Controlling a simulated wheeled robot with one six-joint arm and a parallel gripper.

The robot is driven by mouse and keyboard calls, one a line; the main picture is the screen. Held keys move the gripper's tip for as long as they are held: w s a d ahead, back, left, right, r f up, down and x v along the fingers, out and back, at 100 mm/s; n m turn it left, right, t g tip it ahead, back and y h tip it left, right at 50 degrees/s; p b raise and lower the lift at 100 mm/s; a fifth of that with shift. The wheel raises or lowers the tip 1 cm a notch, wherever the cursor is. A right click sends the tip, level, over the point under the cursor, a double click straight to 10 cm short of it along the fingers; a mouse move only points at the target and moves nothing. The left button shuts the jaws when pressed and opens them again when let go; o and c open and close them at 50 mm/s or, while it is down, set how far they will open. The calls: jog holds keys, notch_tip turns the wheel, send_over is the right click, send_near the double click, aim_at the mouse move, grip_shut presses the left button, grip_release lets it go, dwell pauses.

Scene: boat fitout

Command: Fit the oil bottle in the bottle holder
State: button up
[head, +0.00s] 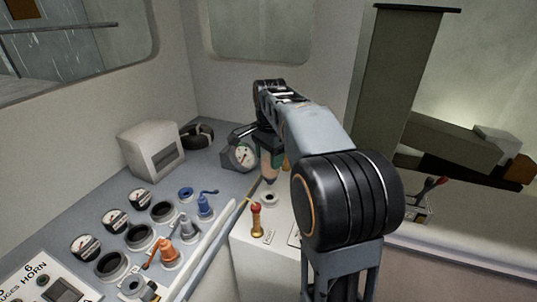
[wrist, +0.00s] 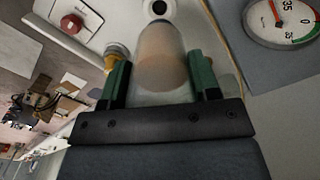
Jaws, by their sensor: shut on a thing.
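The oil bottle (wrist: 162,60), pale and translucent with brownish contents, is between the green fingers of my gripper (wrist: 160,76) in the wrist view. My gripper is shut on it. In the head view the bottle (head: 268,164) shows below my gripper (head: 270,145), partly hidden by my arm. A white ring with a dark round opening, which looks like the bottle holder (head: 269,199), sits on the white counter below and nearer than the bottle. It also shows at the top edge of the wrist view (wrist: 160,8), just past the bottle's end. The bottle appears apart from it.
A dial gauge (head: 240,156) stands close left of the bottle. A red-topped brass lever (head: 256,219) stands near the holder. An amber-coloured fitting (wrist: 114,56) is beside one finger. The grey console on the left holds several gauges, cup rings and valves.

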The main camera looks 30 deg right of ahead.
aim_at(270, 175)
jog(key=shift+f, duration=0.15)
jog(key=shift+f+b, duration=2.45)
jog(key=shift+f, duration=0.9)
jog(key=o, duration=1.3)
jog(key=shift+c, duration=0.2)
notch_tip(270, 175, up, 14)
jog(key=shift+f+p, duration=0.15)
jog(key=shift+p, duration=0.15)
